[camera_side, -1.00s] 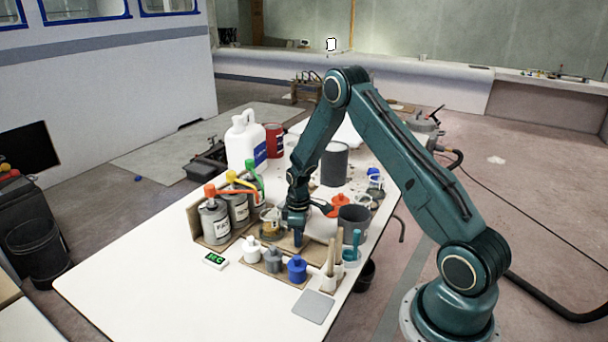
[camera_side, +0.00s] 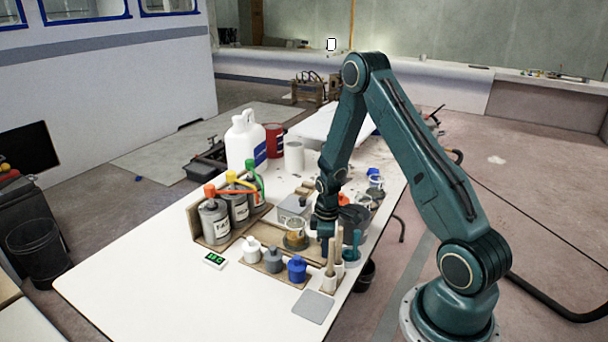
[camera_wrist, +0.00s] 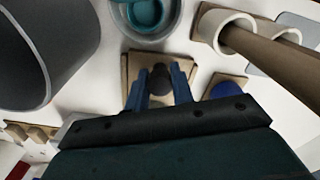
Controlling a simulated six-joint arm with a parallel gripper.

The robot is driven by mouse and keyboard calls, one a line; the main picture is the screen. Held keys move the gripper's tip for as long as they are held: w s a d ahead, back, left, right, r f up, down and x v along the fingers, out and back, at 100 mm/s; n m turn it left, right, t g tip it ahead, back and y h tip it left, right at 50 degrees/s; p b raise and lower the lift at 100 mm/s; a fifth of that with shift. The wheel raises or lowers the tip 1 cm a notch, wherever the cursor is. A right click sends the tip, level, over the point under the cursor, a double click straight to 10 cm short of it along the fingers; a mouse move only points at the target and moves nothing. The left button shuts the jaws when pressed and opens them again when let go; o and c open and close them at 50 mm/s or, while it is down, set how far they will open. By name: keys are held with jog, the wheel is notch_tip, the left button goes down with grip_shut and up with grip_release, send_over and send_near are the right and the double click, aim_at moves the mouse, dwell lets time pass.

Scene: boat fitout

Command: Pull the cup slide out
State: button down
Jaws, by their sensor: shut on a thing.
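The cup slide (camera_side: 300,249) is a wooden board running in a track in front of the pumps. A clear cup (camera_side: 294,232) with amber liquid stands upright on it, left of my gripper. My gripper (camera_side: 326,246) is low at the slide's right end. In the wrist view my gripper (camera_wrist: 159,84) has its two blue fingers on either side of a dark round knob (camera_wrist: 160,76) on a tan wooden plate (camera_wrist: 131,72), and is shut on it. The clear cup does not show clearly in the wrist view.
Several pump cans (camera_side: 214,222) stand left of the track. Small bottles (camera_side: 274,260) stand in front. A brush holder (camera_wrist: 224,28) and a cup with a teal tool (camera_wrist: 144,12) are close to my gripper. A dark grey bucket (camera_wrist: 38,45) stands nearby.

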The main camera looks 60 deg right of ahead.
jog(key=c, duration=1.2)
grip_release()
jog(key=shift+w, duration=0.15)
jog(key=shift+r, duration=0.2)
notch_tip(320, 180, up, 13)
jog(key=shift+r, duration=0.2)
